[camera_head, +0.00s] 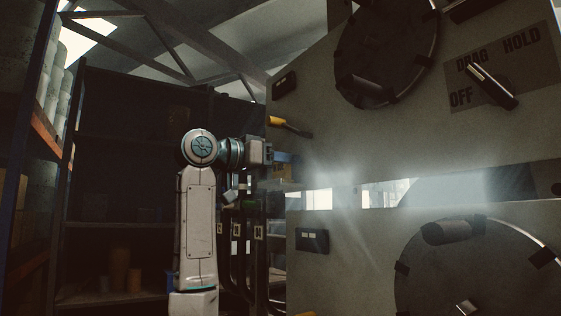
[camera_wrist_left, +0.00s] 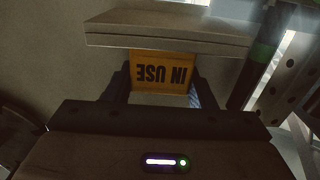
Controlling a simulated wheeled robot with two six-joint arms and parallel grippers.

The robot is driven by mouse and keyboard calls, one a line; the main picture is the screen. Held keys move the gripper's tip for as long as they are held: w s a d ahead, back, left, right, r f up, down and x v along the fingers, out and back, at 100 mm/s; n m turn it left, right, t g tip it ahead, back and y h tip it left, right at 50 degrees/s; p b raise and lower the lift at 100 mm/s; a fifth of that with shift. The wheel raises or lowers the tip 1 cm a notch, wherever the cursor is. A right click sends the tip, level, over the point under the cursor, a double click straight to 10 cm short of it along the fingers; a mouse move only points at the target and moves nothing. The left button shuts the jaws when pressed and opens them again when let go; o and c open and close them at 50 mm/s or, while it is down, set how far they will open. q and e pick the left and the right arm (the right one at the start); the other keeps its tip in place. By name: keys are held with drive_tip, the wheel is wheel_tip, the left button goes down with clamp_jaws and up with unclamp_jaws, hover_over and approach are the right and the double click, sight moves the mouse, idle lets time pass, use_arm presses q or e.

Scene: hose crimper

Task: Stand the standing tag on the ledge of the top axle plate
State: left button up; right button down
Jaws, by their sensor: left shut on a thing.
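The standing tag (camera_wrist_left: 160,74) is an orange plate with "IN USE" on it, upside down in the left wrist view. My left gripper (camera_wrist_left: 160,92) is shut on it, with a dark finger at each side. A pale flat ledge (camera_wrist_left: 165,38) crosses the picture just above the tag and meets its edge there; I cannot tell whether they touch. In the head view my left gripper (camera_head: 268,152) is at the left edge of the large grey upper plate (camera_head: 330,130). The tag is not clear there. My right gripper is not in view.
The upper plate carries a large dark disc (camera_head: 388,45), a yellow-ended lever (camera_head: 290,126) near the gripper and a dark switch handle (camera_head: 492,87). A gap separates it from a lower plate (camera_head: 350,250). Dark shelving (camera_head: 120,200) stands behind my arm.

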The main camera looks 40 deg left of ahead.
use_arm(q)
drive_tip(key=shift+f, duration=0.25)
drive_tip(key=o, duration=0.8)
drive_tip(key=shift+r, duration=0.1)
drive_tip(key=shift+o, duration=0.7)
drive_tip(key=shift+a, duration=0.1)
drive_tip(key=shift+r, duration=0.2)
drive_tip(key=b+v, duration=0.5)
drive_tip(key=v, duration=0.7)
drive_tip(key=shift+f, duration=0.1)
